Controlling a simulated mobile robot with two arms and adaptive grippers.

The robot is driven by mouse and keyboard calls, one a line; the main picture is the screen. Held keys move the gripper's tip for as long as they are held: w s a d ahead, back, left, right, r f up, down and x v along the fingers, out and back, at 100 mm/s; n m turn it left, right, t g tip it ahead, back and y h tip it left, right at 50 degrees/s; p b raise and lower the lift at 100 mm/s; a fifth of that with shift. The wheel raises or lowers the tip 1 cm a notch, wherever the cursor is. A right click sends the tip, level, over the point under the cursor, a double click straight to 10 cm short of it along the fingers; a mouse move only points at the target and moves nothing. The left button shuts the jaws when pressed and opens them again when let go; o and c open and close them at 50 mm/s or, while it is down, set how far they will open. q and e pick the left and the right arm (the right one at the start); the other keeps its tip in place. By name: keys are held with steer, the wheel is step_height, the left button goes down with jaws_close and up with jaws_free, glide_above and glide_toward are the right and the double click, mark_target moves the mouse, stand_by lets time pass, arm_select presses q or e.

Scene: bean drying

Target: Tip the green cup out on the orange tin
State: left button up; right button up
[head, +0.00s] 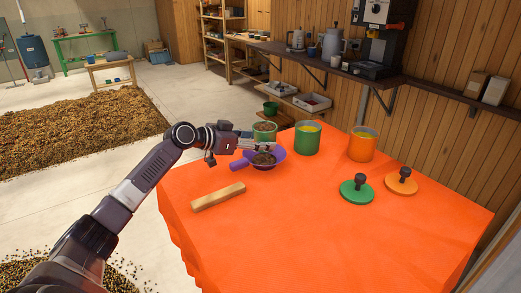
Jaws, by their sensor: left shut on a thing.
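My left gripper (256,141) reaches in from the left and is shut on the green cup (265,134), near the far-left edge of the table. The cup looks close to upright and has brown contents. Its lower part is hidden by the fingers. The orange tin (362,148) stands open to the right, apart from the cup, with yellow showing inside. A green tin (306,140), also with yellow inside, stands between them. My right gripper does not show.
A purple scoop (279,154) with brown contents is just below the cup. A wooden block (218,197), a green lid (357,191) and an orange lid (401,182) lie on the orange-covered table (300,240). The table's front is clear. A wall shelf (440,92) runs behind.

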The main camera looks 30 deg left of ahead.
mark_target(260, 163)
arm_select(q)
steer(key=shift+f, duration=2.2)
steer(key=shift+f, duration=0.2)
steer(key=o, duration=1.3)
steer(key=shift+f, duration=0.1)
steer(key=shift+s, duration=0.1)
